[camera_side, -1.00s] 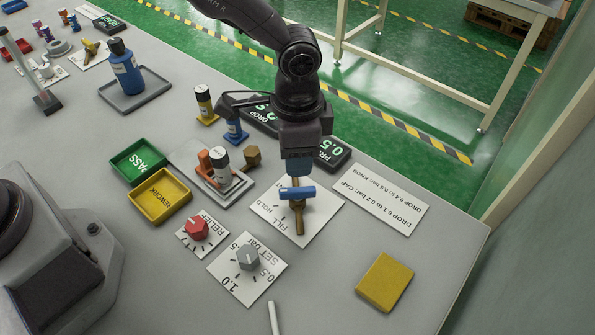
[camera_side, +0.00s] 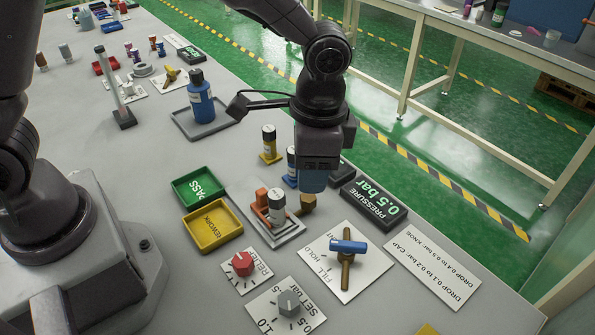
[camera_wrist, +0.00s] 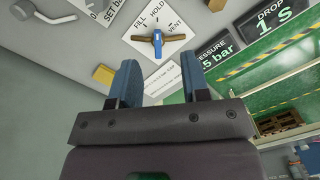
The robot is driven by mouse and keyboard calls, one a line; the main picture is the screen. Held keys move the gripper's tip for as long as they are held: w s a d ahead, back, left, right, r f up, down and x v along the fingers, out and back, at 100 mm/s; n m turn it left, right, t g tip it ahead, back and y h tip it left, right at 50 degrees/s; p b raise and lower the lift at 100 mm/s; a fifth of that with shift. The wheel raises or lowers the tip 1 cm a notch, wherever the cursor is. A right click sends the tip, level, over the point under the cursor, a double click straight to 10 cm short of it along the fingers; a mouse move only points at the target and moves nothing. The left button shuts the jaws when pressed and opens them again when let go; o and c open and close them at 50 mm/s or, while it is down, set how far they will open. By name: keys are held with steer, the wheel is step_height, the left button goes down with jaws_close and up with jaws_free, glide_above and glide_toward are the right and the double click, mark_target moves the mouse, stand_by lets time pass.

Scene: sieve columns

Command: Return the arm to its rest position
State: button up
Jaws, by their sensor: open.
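My gripper (camera_side: 314,182) hangs from the arm over the bench, pointing down, above and behind the valve. In the wrist view its two blue fingers (camera_wrist: 160,80) are spread apart with nothing between them. The valve's blue handle (camera_side: 348,246) lies across its brass body (camera_side: 346,270) on the FILL/HOLD/VENT card; it also shows in the wrist view (camera_wrist: 157,45). The gripper is apart from the handle. The rest position itself is not marked in view.
The pressure display (camera_side: 374,203) reads 0.5 bar. PASS (camera_side: 199,201) and REWORK (camera_side: 229,238) trays lie left. A blue bottle (camera_side: 200,102) stands on a tray behind.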

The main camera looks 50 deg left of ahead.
steer(key=s+a+r+n+t, duration=0.6)
steer(key=s+a+r+n, duration=0.1)
steer(key=s+a+r, duration=0.7)
steer(key=shift+s+a+r, duration=0.2)
steer(key=shift+a+r, duration=0.65)
steer(key=shift+a, duration=0.2)
